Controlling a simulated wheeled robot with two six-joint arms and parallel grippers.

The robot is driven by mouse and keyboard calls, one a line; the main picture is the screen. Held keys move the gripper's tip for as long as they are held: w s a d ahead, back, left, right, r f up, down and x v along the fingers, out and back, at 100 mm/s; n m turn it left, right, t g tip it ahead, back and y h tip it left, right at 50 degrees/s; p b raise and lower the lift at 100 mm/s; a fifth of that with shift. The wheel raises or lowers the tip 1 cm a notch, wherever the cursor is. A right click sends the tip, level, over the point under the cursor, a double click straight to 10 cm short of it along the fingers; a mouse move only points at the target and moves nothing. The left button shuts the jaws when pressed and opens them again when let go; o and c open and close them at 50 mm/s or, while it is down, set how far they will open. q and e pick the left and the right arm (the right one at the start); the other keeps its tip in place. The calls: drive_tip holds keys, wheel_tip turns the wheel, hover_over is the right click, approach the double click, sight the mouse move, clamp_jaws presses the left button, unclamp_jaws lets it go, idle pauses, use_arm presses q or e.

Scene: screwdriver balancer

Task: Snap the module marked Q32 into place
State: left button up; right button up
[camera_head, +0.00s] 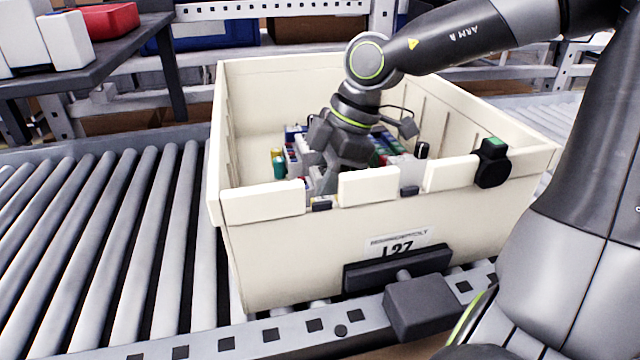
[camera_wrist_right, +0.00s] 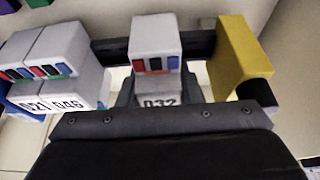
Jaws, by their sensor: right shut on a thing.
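The light grey module marked Q32 (camera_wrist_right: 155,42), with red, blue and dark stripes, is in the middle of the right wrist view. My right gripper (camera_wrist_right: 158,92) is shut on it; the fingers are mostly hidden behind the wrist housing. In the head view my right gripper (camera_head: 325,180) reaches down inside the cream crate (camera_head: 290,250), behind its front wall. The module cannot be made out clearly there. A dark rail (camera_wrist_right: 195,46) runs behind the module; I cannot tell whether they touch. My left gripper is in neither view.
Grey modules marked 021 and 046 (camera_wrist_right: 70,55) stand left of Q32, and a yellow block (camera_wrist_right: 233,55) stands right. Inside the crate are several small coloured items (camera_head: 278,163). A black device with a green top (camera_head: 492,160) sits on the crate's front rim. Rollers (camera_head: 120,240) lie left.

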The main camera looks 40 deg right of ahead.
drive_tip(key=shift+f, duration=0.15)
clamp_jaws()
drive_tip(key=shift+b, duration=0.35)
drive_tip(key=o, duration=1.1)
unclamp_jaws()
drive_tip(key=shift+f, duration=0.1)
drive_tip(key=shift+o, duration=0.3)
drive_tip(key=shift+s, duration=0.1)
